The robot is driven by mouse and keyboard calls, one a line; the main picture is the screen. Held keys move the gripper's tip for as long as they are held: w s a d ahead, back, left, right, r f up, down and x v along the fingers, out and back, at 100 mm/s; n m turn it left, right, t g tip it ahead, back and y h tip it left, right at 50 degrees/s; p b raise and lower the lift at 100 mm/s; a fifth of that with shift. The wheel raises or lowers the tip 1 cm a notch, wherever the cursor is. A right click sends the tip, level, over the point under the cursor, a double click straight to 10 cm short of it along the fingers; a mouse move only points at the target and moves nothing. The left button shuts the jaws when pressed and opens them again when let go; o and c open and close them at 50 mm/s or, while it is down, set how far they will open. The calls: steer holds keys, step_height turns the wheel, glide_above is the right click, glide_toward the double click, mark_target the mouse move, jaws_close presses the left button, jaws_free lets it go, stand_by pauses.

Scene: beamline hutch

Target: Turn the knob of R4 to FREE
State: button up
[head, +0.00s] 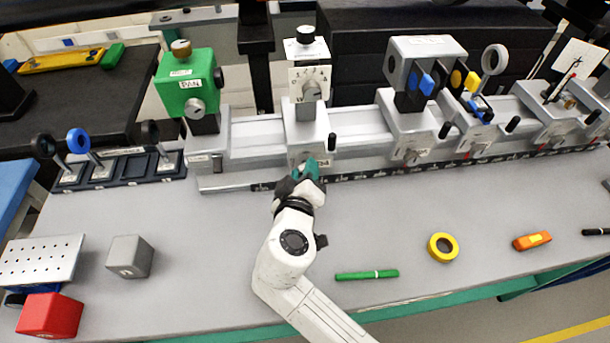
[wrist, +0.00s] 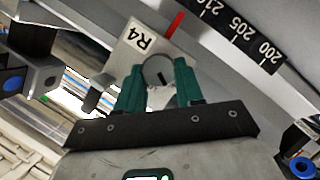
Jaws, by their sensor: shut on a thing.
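The R4 carrier (head: 306,130) sits on the rail in the head view and bears a grey stage with a dial plate on top. Its white R4 label (wrist: 143,40) is readable in the wrist view. Below the label is a round grey knob (wrist: 157,70) with a short dark mark on its face. My gripper (head: 306,168) reaches the front foot of this carrier. Its teal fingers (wrist: 158,88) are shut on the knob, one on each side. The fingers hide the knob's sides. I see no readable FREE marking.
A green box (head: 187,85) on a carrier stands left; other carriers (head: 408,125) stand right along the rail. A black scale strip (wrist: 245,38) runs along the rail. A grey cube (head: 130,257), a green pen (head: 367,275) and yellow tape (head: 443,247) lie on the bench.

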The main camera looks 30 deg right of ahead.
steer(key=n, duration=0.1)
steer(key=n+h+b, duration=0.2)
steer(key=n, duration=0.1)
steer(key=shift+a+f+t, duration=0.15)
steer(key=shift+f+t, duration=0.15)
steer(key=shift+t, duration=0.1)
steer(key=shift+n+h, duration=0.3)
steer(key=o, duration=1)
steer(key=shift+o, duration=0.2)
steer(key=b+v, duration=0.1)
steer(key=v, duration=0.9)
steer(key=shift+s+a+r, duration=0.15)
steer(key=shift+s+a, duration=0.1)
